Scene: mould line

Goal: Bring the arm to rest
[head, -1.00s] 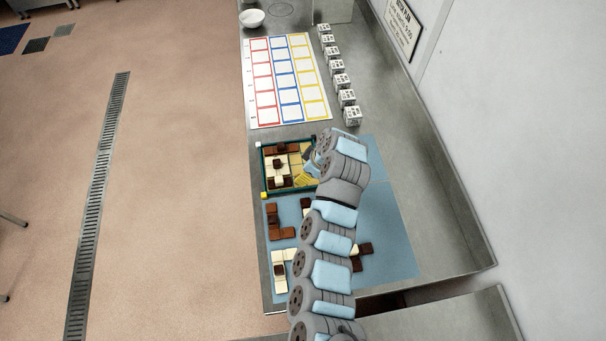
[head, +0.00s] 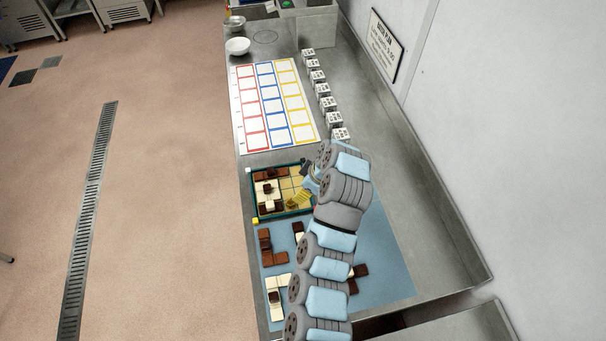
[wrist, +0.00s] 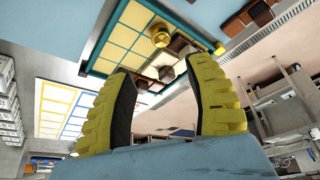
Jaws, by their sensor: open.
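My gripper (head: 300,190) is over the right side of the green-rimmed tray (head: 257,218) in the head view. In the wrist view its two yellow ribbed fingers (wrist: 165,110) stand wide apart with nothing between them. The tray also shows beyond the fingertips in the wrist view (wrist: 106,33), with yellow cells and several brown and cream pieces (wrist: 172,68). My arm crosses the blue mat and hides part of it. Whether the fingers touch anything in the tray cannot be told.
The blue mat (head: 385,250) carries several brown and cream pieces (head: 272,250). Beyond the tray lies a card with red, blue and yellow squares (head: 270,105), beside a row of white cubes (head: 323,90). A wall rises on the right.

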